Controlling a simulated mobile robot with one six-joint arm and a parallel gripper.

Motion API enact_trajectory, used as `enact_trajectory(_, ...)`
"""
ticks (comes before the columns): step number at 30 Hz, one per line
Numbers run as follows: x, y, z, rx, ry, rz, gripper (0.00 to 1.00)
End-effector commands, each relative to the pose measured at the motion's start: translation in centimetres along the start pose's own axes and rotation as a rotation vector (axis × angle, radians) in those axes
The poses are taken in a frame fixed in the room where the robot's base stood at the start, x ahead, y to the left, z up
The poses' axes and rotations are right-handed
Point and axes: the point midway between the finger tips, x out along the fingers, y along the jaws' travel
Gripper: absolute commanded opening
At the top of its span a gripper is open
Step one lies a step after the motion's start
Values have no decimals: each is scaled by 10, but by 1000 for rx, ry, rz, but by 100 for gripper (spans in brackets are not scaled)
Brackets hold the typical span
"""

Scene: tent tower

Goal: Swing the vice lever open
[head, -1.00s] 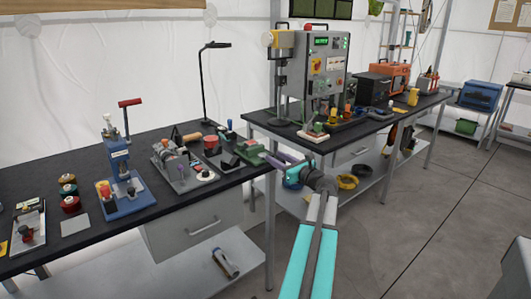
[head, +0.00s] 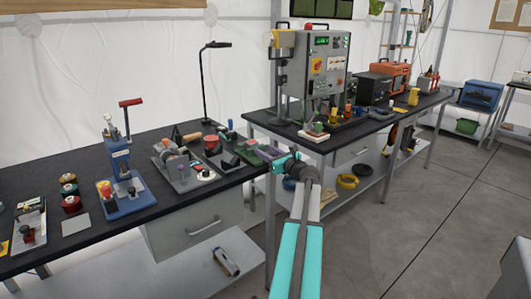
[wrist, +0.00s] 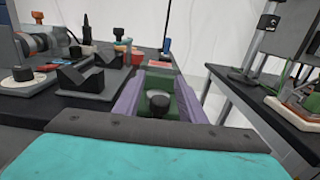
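The green vice (head: 250,151) sits at the right front end of the left black bench. In the wrist view its green body (wrist: 156,84) shows with a dark rounded knob (wrist: 157,104) at its near end, which may be the end of the lever. The rest of the lever cannot be made out. My gripper (head: 267,153) is at the bench's right edge, pointing at the vice. In the wrist view its two purple fingers (wrist: 157,97) are apart, one on each side of the green body in the picture. I see nothing held, and contact cannot be told.
Left of the vice are dark V-blocks (wrist: 92,80) and a grey fixture with a cylinder (head: 175,165). A blue press (head: 120,165) stands farther left. The second bench (wrist: 235,90) is to the right, across a gap. A black lamp (head: 203,85) rises behind.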

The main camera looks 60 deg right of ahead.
Motion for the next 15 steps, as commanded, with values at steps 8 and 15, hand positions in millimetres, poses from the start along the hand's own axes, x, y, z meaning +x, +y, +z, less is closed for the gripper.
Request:
enact_trajectory(8,0,0,0,0,0,0,0)
enact_trajectory(15,-1,1,0,0,0,1,0)
